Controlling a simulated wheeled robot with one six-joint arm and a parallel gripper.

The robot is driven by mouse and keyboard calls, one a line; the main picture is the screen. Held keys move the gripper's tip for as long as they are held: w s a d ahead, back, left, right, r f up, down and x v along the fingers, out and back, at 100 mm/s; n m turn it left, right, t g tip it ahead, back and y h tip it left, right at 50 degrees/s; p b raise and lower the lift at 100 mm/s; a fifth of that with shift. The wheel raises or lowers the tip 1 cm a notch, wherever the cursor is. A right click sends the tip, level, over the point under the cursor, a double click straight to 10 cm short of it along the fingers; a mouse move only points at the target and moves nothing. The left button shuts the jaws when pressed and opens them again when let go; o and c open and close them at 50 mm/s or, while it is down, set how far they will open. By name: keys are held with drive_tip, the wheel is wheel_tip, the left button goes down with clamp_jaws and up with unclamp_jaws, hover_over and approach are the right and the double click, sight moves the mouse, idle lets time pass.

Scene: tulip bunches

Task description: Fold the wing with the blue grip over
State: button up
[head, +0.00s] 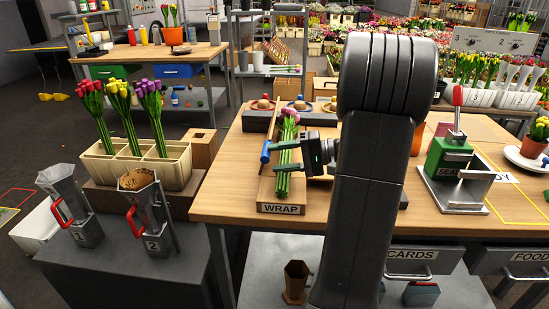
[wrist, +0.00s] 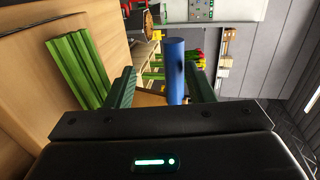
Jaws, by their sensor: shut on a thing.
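The wrap stand (head: 281,209), a wooden block labelled WRAP, stands on the bench. A tulip bunch (head: 284,184) with pink heads and green stems lies on it; its stems show at left in the wrist view (wrist: 76,68). The blue grip (head: 266,152) is a short cylinder on the left side of the stand, by a thin tan wing (head: 273,103) that stands up steeply. My gripper (head: 277,158) reaches across the bunch from the right, shut on the blue grip. The grip shows between the fingers in the wrist view (wrist: 176,65). The fingers partly hide the stems.
A green sealer (head: 450,160) stands right of my arm. Tulips in a cream box (head: 130,170) and two metal jugs (head: 150,215) are at left. The bench left of the stand is clear.

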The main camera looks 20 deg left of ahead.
drive_tip(key=v, duration=1.2)
drive_tip(key=shift+p, duration=0.4)
drive_tip(key=shift+a, duration=0.1)
drive_tip(key=b+x, duration=0.1)
drive_tip(key=x, duration=1.2)
drive_tip(key=shift+s+a, duration=0.1)
drive_tip(key=shift+a, duration=0.2)
